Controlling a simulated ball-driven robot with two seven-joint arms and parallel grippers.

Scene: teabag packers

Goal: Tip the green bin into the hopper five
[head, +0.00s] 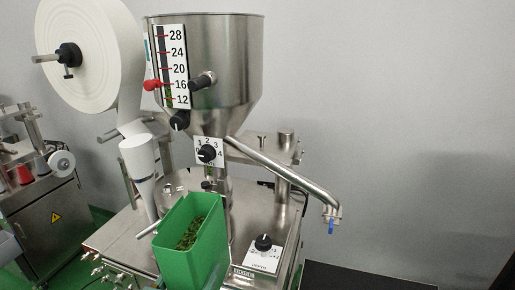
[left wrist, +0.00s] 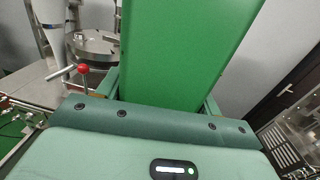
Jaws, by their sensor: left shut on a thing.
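The green bin (head: 190,245) is at the bottom middle of the head view, roughly upright, with green leafy material (head: 190,232) inside. It is in front of the steel hopper (head: 222,50) and lower than its rim. In the left wrist view, the bin's green wall (left wrist: 180,50) rises between the fingers of my left gripper (left wrist: 162,88), which is shut on it. The hopper's inside is hidden. Its scale (head: 174,66) runs from 12 to 28, with a red pointer (head: 152,85) near 16. I see no hopper marked five. My right gripper is not in view.
A large white paper roll (head: 100,35) stands left of the hopper. A knob with numbers (head: 207,153) sits below it, and a steel spout pipe (head: 285,172) slopes down to the right. Another machine (head: 48,215) stands at the left. A red-knobbed lever (left wrist: 83,70) is left of the bin.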

